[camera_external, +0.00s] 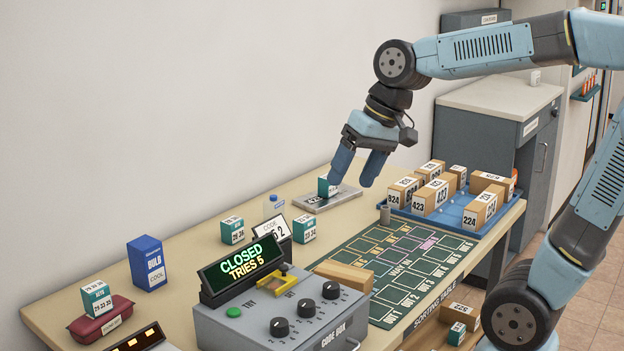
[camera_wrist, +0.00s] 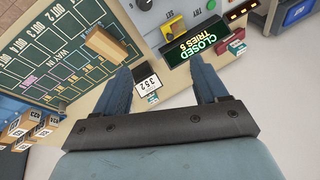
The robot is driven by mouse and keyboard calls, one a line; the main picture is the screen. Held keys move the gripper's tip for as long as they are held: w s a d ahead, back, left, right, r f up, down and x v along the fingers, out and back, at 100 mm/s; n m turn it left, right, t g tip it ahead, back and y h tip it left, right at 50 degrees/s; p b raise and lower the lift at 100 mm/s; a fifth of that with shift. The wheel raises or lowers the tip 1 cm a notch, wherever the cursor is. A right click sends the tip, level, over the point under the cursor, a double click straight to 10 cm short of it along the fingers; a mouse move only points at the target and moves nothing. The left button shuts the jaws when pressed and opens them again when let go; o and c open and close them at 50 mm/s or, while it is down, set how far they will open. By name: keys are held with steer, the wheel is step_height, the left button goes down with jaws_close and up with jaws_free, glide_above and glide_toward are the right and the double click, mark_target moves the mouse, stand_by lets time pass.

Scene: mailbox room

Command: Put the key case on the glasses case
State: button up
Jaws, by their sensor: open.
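A dark red, rounded case (camera_external: 103,320) lies at the table's left end, with a small white-and-teal box (camera_external: 97,298) on top. Its label is too small to read, so I cannot tell whether it is the glasses case or the key case. I cannot pick out the other case by its look. My gripper (camera_external: 351,182) is open and points down near the grey metal plate at the back of the table. One finger is close to a teal box (camera_external: 322,188) on that plate; I cannot tell if they touch. In the wrist view nothing is between the fingers of my gripper (camera_wrist: 160,68).
The grey code box (camera_external: 285,318) stands in front, its display reading CLOSED, TRIES 5. A blue carton (camera_external: 147,265), small boxes (camera_external: 232,230), a bottle and a code card (camera_external: 270,229) stand around it. A blue tray (camera_external: 459,216) of parcels is at right. The left table area has free room.

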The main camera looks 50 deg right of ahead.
steer(key=s+d+f+n+t+h, duration=0.1)
steer(key=s+d+n+h, duration=0.1)
steer(key=s+d, duration=0.4)
steer(key=s+n, duration=0.1)
steer(key=s, duration=0.3)
steer(key=shift+f+t+h, duration=0.3)
steer(key=shift+f+t, duration=0.05)
steer(key=shift+t, duration=0.05)
